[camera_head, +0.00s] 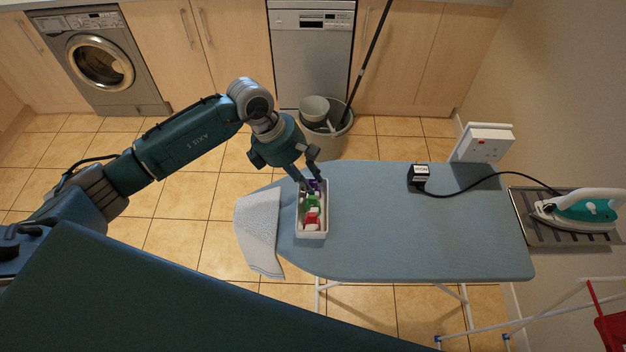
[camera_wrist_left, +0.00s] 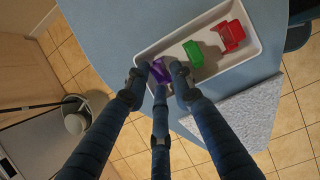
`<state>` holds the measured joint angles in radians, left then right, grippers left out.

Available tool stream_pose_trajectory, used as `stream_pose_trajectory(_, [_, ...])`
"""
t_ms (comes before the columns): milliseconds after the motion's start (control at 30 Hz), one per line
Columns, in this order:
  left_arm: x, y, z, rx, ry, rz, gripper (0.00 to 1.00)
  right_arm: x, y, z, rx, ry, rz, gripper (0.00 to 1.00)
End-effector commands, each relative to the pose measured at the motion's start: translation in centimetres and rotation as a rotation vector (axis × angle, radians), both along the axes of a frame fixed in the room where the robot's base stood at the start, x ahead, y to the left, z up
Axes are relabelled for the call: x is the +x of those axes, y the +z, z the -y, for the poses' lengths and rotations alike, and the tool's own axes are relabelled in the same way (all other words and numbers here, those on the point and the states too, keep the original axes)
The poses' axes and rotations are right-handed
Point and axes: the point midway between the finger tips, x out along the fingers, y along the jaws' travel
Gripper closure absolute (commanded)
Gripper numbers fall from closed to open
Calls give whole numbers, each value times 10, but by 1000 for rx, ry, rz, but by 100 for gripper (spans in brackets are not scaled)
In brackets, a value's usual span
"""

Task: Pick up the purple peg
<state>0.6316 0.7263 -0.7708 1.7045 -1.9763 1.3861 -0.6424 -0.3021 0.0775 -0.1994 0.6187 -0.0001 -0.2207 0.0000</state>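The purple peg (camera_head: 314,186) is at the far end of a white tray (camera_head: 311,235) on the ironing board, partly hidden by my left gripper. In the left wrist view the purple peg (camera_wrist_left: 161,71) lies in the tray's corner. My left gripper (camera_head: 309,181) reaches down over that end of the tray. In the wrist view its dark fingers (camera_wrist_left: 160,76) stand apart around the peg, two on either side and one in front. Whether they touch it is unclear. A green peg (camera_head: 312,202) and a red peg (camera_head: 312,219) are in the same tray. My right gripper is not in view.
The blue ironing board (camera_head: 400,240) is mostly clear right of the tray. A pale cloth (camera_head: 258,230) hangs at its left end. A black plug (camera_head: 419,174) with cable and an iron (camera_head: 585,211) are at the right. A bucket (camera_head: 328,125) stands on the floor behind.

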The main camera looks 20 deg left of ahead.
Motion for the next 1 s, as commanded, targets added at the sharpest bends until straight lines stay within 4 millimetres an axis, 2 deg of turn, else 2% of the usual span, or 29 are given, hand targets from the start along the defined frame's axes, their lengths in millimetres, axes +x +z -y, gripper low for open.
stream_pose_trajectory(133, [2, -13, 5, 0, 1, 0, 77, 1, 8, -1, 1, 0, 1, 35])
stream_pose_trajectory(367, [3, -16, 6, 0, 1, 2, 77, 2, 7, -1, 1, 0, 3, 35])
stream_pose_trajectory(400, [2, -16, 6, 0, 1, 2, 79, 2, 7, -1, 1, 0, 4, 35])
stream_pose_trajectory(467, [2, -16, 6, 0, 1, 2, 90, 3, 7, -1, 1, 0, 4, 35])
stream_pose_trajectory(500, [2, -16, 6, 0, 1, 2, 93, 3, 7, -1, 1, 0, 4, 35])
stream_pose_trajectory(1000, [3, -10, 6, 0, 2, 3, 93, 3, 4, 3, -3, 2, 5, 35])
